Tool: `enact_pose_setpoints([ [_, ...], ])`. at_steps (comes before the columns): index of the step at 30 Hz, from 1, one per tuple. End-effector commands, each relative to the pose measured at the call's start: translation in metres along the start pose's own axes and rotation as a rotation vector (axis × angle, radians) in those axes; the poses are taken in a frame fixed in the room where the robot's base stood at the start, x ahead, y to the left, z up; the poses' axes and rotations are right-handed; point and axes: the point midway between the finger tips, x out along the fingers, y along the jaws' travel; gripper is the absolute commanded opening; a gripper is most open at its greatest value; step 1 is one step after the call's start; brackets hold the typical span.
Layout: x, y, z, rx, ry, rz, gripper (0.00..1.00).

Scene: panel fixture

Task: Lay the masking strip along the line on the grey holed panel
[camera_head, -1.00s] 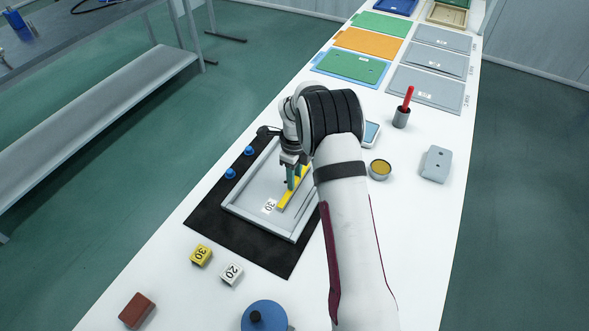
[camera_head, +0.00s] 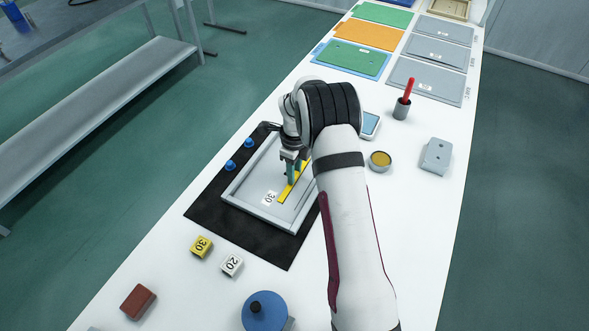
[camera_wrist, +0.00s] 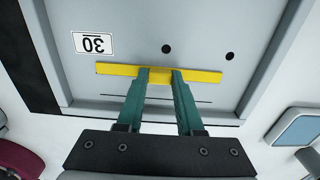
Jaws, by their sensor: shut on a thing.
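My gripper (camera_wrist: 160,78) is shut on the yellow masking strip (camera_wrist: 198,76), with its green fingers near the strip's middle. In the head view the strip (camera_head: 283,197) is partly hidden by my gripper (camera_head: 291,176). The grey panel (camera_wrist: 130,18) has two dark holes and a white "30" label, upside down in the wrist view. A thin dark line (camera_wrist: 160,97) runs on the panel, on the finger side of the strip and roughly parallel to it, apart from it in that view. I cannot tell whether the strip touches the panel.
A raised grey frame (camera_head: 258,219) borders the panel on a black mat (camera_head: 218,215). Blue knobs (camera_head: 230,166) stand at its left. Yellow (camera_head: 201,246) and white (camera_head: 231,265) number blocks lie in front. A round tin (camera_head: 380,160) and a grey block (camera_head: 436,156) are right of my arm.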

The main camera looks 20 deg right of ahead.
Motion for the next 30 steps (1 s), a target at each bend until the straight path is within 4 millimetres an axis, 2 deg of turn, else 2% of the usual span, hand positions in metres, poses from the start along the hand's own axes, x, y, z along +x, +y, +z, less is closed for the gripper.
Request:
enact_pose_setpoints([
  [1,0.001,0.0,0.0,0.0,0.0,0.0,0.38],
  [6,0.0,0.0,0.0,0.0,0.0,0.0,0.68],
  [7,0.0,0.0,0.0,0.0,0.0,0.0,0.71],
  [17,-0.004,0.0,0.0,0.0,0.0,0.0,0.71],
  [20,-0.018,-0.001,0.001,0.0,-0.002,-0.002,0.71],
  [23,-0.045,-0.001,0.001,0.001,-0.003,-0.004,0.71],
  [30,-0.12,-0.001,0.001,0.0,-0.003,-0.004,0.71],
])
